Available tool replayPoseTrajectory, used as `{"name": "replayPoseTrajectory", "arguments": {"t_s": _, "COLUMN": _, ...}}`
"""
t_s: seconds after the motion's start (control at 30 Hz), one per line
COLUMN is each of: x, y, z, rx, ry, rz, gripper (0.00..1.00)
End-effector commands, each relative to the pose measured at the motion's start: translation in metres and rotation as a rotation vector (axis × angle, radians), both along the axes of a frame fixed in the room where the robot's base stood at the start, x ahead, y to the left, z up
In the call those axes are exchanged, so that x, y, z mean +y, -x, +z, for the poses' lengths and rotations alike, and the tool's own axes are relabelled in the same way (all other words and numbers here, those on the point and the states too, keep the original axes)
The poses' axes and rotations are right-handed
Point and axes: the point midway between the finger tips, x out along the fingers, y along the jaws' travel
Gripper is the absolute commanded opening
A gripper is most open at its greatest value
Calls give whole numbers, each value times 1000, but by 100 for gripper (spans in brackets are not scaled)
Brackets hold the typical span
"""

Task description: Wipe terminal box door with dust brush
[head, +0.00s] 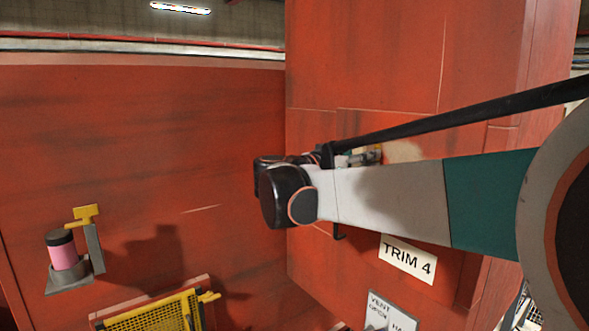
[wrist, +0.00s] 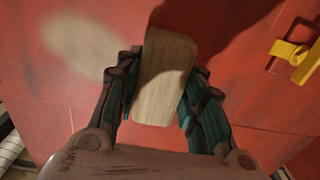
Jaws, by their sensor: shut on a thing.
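The dust brush (wrist: 165,78) shows in the wrist view as a pale wooden block with rounded corners. My gripper (wrist: 160,70) is shut on it, with dark and teal fingers along both sides. Its bristles are hidden. Behind it is a red panel surface, which I take to be the terminal box door (wrist: 70,95). A pale dusty patch (wrist: 85,48) lies on this surface, left of the brush. In the head view a pale patch (head: 403,151) shows on the red box (head: 370,60), just beyond my arm. My gripper is mostly hidden there. I cannot tell whether the brush touches the door.
A yellow handle (wrist: 290,52) sticks out at right in the wrist view. In the head view, a bracket at left holds a pink and black jar (head: 63,252) near another yellow handle (head: 84,216). A yellow mesh guard (head: 150,318) and TRIM 4 label (head: 407,258) are lower down.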

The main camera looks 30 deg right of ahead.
Motion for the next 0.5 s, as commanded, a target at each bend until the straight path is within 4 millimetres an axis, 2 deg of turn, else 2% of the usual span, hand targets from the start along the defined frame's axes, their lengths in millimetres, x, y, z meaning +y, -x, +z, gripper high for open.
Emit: {"name": "replayPoseTrajectory", "arguments": {"t_s": 0.5, "x": -9, "y": 2, "z": 0, "rx": 0, "ry": 0, "rz": -1, "gripper": 17}}
